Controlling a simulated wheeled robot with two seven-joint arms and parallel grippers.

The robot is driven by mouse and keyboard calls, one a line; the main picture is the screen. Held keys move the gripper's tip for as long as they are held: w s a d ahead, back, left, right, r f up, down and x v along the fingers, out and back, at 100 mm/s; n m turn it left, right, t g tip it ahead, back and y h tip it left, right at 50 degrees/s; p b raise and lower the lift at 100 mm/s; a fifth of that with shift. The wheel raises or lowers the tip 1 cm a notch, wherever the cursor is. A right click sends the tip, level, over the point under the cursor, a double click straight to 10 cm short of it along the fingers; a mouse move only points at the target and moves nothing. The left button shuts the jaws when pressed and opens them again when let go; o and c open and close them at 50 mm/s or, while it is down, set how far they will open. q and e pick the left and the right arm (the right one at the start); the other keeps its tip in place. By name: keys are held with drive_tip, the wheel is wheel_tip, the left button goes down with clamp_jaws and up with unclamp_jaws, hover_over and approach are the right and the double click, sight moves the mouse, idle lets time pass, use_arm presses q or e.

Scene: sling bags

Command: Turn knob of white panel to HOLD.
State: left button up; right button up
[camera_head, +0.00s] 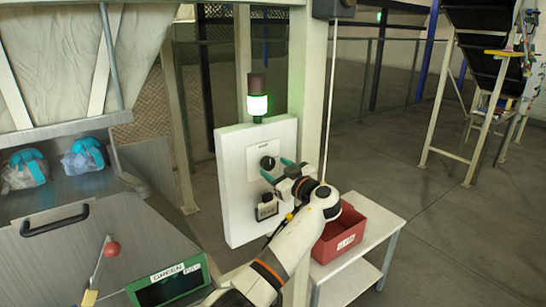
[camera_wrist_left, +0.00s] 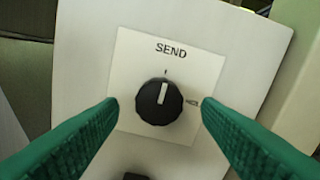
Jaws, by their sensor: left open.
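The white panel (camera_head: 234,205) stands upright on a post in the head view. Its black knob (camera_head: 267,163) sits on a pale label plate, and the wrist view shows the knob (camera_wrist_left: 159,101) with its white pointer line turned up toward the word SEND. A smaller, partly hidden word is printed to the knob's right. My left gripper (camera_head: 276,170) is in front of the panel at the knob. Its green fingers (camera_wrist_left: 160,112) are open, one on each side of the knob, with gaps between them and it. My right gripper is not in view.
A second black control (camera_head: 267,207) sits lower on the panel. A lamp (camera_head: 257,104) glows whitish green above it. A red bin (camera_head: 341,236) stands on a white table (camera_head: 384,226) to the right. A chute with bagged items (camera_head: 85,157) is at left.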

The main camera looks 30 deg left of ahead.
sight(268, 163)
use_arm(q)
drive_tip(key=shift+p+x, duration=0.45)
drive_tip(key=shift+x, duration=0.8)
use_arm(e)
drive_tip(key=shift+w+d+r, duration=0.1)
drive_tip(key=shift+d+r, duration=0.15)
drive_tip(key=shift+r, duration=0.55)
